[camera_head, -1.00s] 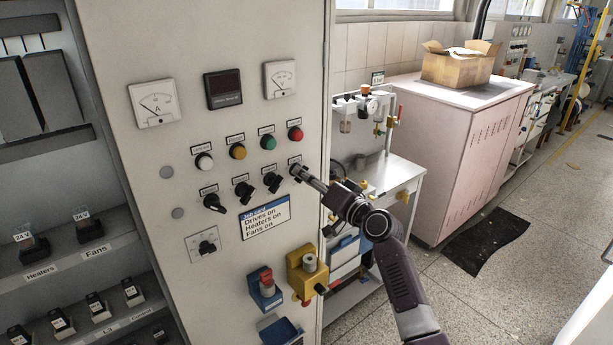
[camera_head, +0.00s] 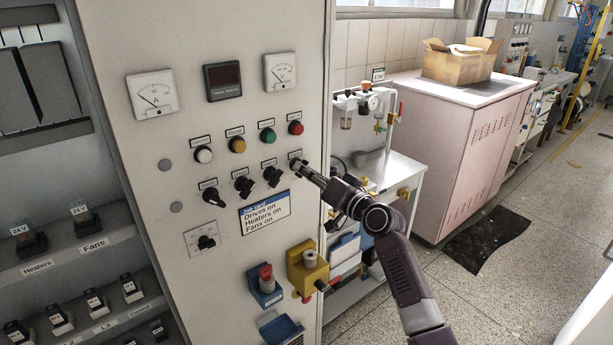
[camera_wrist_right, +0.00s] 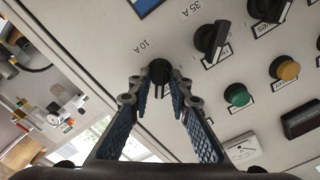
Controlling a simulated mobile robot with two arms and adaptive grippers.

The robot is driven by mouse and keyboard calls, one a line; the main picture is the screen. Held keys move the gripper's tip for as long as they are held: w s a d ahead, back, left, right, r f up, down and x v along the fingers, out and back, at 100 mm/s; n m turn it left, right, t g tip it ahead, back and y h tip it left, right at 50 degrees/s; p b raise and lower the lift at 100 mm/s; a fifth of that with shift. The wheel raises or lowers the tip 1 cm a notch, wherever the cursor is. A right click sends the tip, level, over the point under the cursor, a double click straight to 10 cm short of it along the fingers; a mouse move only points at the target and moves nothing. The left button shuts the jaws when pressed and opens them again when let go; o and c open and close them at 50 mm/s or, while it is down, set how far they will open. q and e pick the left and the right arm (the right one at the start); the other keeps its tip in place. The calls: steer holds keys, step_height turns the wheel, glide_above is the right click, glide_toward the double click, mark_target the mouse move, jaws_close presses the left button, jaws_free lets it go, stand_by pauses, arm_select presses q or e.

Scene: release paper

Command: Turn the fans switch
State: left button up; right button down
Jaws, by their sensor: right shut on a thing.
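The fans switch (camera_wrist_right: 158,70) is a small black rotary knob, the rightmost of the lower row of black switches on the grey cabinet panel. My right gripper (camera_head: 300,167) reaches it from the right and hides most of it in the head view. In the right wrist view the two fingertips (camera_wrist_right: 160,82) lie on either side of the knob and are shut on it. A task card (camera_head: 265,212) below reads "Drives on, Heaters on, Fans on". My left gripper is not in view.
Other black switches (camera_head: 272,176) sit left of the gripper. White, yellow, green and red (camera_head: 296,128) round buttons lie above, with meters (camera_head: 151,94) higher up. A yellow box (camera_head: 307,270) with a grey knob juts out below. A workbench stands right of the cabinet.

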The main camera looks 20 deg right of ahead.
steer(key=shift+f+n+b, duration=0.1)
steer(key=shift+n+b, duration=3.3)
steer(key=shift+n, duration=4.9)
steer(key=c, duration=2)
jaws_free()
steer(key=shift+c, duration=0.2)
